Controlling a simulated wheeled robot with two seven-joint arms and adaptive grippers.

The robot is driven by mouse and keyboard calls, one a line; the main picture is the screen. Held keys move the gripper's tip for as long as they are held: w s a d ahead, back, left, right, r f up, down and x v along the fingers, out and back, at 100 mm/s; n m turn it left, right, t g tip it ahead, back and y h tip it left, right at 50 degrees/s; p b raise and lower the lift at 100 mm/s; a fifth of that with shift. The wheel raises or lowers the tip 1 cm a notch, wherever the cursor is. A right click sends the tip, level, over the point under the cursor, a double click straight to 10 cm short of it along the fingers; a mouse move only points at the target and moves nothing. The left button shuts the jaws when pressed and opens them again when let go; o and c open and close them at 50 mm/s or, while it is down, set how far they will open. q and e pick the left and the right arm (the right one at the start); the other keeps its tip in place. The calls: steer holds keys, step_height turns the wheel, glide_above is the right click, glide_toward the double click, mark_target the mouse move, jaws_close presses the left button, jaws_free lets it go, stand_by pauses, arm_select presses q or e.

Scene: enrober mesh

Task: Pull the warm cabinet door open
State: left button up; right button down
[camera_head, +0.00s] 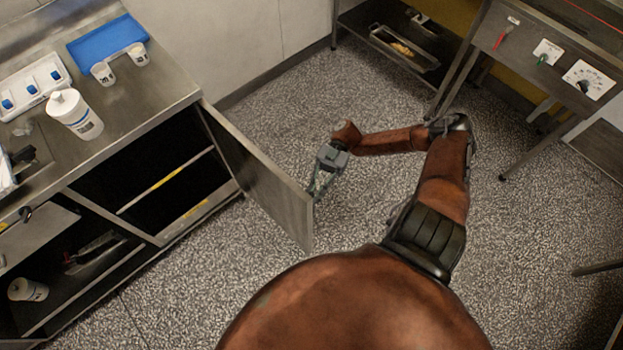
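The warm cabinet door (262,180) is a flat grey metal panel. It stands swung out from the steel cabinet, hinged near the counter's right front corner, with its free edge over the floor. Behind it the dark cabinet interior (150,175) shows, with a shelf edge across it. My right gripper (318,191) is at the far side of the door, close to its free edge. Its fingers point down, partly beside the panel; I cannot tell whether they touch it or how far they are apart. My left gripper is not in view.
On the counter are a blue tray (107,40), two small cups (103,73), a white tub (75,115) and a white switch box (34,87). A lower left compartment holds a white container (28,290). A steel machine (560,50) stands at upper right. Speckled floor is clear around the door.

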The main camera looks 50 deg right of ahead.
steer(key=c, duration=2.3)
jaws_free()
steer(key=w+d, duration=0.2)
steer(key=d, duration=0.9)
steer(key=shift+w+d, duration=0.15)
steer(key=shift+d, duration=0.25)
